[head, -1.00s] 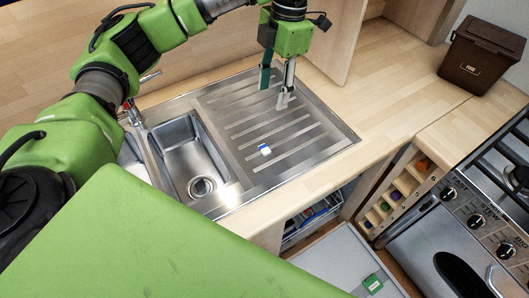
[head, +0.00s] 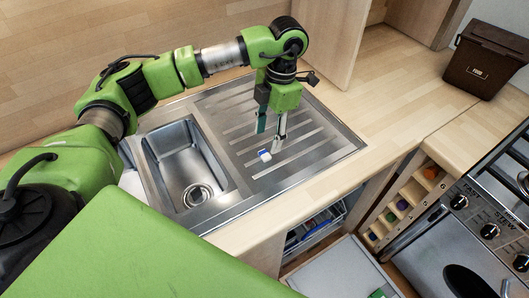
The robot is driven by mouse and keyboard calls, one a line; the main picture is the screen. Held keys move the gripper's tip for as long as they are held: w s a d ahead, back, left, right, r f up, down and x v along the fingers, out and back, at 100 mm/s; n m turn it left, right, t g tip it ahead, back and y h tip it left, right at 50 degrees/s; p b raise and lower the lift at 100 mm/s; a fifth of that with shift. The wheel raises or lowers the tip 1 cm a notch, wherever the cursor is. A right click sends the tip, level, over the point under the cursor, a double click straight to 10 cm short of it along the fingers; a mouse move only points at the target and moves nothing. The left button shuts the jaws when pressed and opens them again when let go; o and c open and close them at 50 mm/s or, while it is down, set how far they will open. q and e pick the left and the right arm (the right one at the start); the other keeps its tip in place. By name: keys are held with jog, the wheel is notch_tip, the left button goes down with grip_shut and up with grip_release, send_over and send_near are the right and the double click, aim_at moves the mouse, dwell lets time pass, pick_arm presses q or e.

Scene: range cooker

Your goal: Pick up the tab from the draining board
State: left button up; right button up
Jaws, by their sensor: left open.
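The tab (head: 264,155) is a small white and blue piece lying on the ribbed metal draining board (head: 318,154), to the right of the sink bowl. My left gripper (head: 269,142) points down over the draining board, just behind and above the tab. Its two fingers are apart with nothing between them. The fingertips look close to the tab, but I cannot tell their exact height above the board. My right gripper does not show.
The sink bowl (head: 186,165) lies left of the draining board. A brown food bin (head: 483,62) stands on the worktop at the back right. The range cooker (head: 480,215) is at the right. An open dishwasher (head: 322,225) is below the counter. The worktop right of the board is clear.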

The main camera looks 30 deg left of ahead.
aim_at(265, 154)
pick_arm(q)
jog(key=shift+f, duration=0.3)
jog(key=f+p, duration=0.1)
jog(key=f, duration=0.2)
jog(key=f+p, duration=0.1)
jog(key=shift+s+a+f+p, duration=0.25)
jog(key=shift+f+p, duration=0.1)
jog(key=shift+f, duration=0.35)
jog(key=c, duration=0.9)
